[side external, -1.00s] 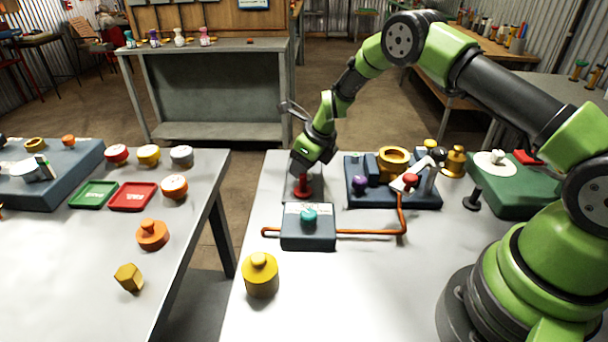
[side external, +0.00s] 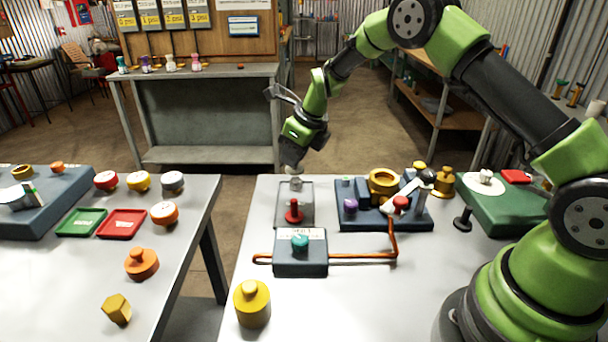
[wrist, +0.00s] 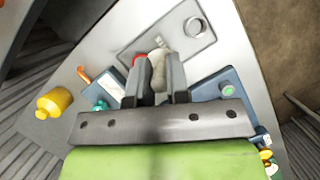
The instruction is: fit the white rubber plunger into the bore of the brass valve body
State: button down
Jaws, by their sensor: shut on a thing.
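My gripper (wrist: 157,88) is shut on a pale, whitish piece, which I take to be the white rubber plunger (wrist: 160,60); it shows between and beyond the fingers in the wrist view. In the side view my gripper (side external: 293,163) hangs above the far end of a grey plate, its tip small and the held piece hard to make out.
The grey plate (side external: 281,215) carries a red plunger (side external: 293,213) and a silver round fitting (side external: 296,183). In front are a blue-grey box (side external: 300,262) with a teal knob and a copper pipe (side external: 360,256).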

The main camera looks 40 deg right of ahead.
jog(key=shift+r, duration=0.5)
jog(key=s+d+r, duration=0.4)
jog(key=s+d, duration=0.2)
jog(key=d, duration=0.2)
jog(key=r, duration=0.1)
send_over(383, 182)
notch_tip(383, 182, down, 4)
jog(key=shift+r, duration=0.1)
jog(key=shift+f, duration=2.25)
jog(key=shift+f, duration=0.15)
jog(key=c, duration=1.1)
grip_release()
